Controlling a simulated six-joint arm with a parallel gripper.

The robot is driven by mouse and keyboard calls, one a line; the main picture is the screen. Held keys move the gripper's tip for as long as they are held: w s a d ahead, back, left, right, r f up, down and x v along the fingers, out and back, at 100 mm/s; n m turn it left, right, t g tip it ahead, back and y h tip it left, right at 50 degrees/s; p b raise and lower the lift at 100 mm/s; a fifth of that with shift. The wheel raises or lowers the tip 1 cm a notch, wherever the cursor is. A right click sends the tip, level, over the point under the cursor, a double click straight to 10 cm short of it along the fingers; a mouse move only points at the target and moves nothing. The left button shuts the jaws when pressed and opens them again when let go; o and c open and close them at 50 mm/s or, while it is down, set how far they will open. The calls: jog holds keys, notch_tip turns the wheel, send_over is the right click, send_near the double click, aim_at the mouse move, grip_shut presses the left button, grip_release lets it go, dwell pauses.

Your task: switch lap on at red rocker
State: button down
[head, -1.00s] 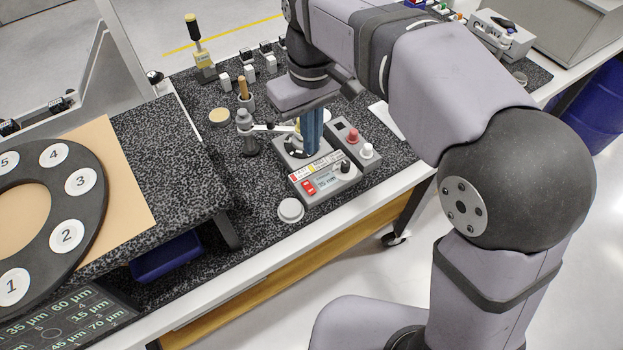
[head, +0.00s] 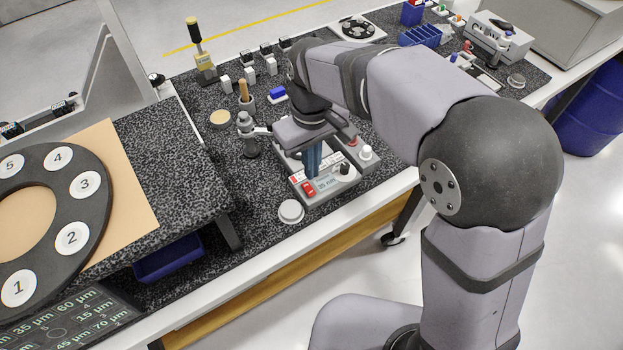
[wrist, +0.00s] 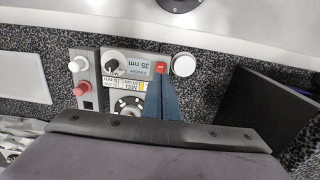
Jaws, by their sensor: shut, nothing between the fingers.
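The red rocker (head: 308,188) sits at the front left of the grey lap control panel (head: 328,191) in the head view. It also shows in the wrist view (wrist: 161,67), just beyond the fingertips. My gripper (head: 312,174) is shut and empty, its blue fingers pointing down over the panel, close behind the rocker. In the wrist view my gripper (wrist: 161,82) has its tips next to the rocker; I cannot tell whether they touch it. The lap behind the fingers is mostly hidden by my gripper. Which way the rocker is tipped is too small to tell.
A black knob (wrist: 112,57) and a side box with a white button (wrist: 78,63) and a red button (wrist: 83,88) stand close by. A round white disc (head: 291,211) lies left of the panel. A metal post (head: 247,134) stands behind left.

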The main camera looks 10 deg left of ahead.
aim_at(311, 192)
jog(key=shift+f+p, duration=0.85)
jog(key=shift+f, duration=2.4)
jog(key=shift+s+d+f, duration=0.1)
jog(key=shift+f, duration=0.2)
jog(key=shift+s+d+f+b, duration=0.2)
jog(key=shift+s+f+b, duration=0.05)
jog(key=shift+b, duration=0.05)
jog(key=shift+s+d, duration=0.15)
jog(key=shift+f, duration=0.1)
jog(key=shift+w+a+r+p, duration=0.25)
jog(key=shift+w+a+p, duration=0.2)
jog(key=shift+p, duration=0.05)
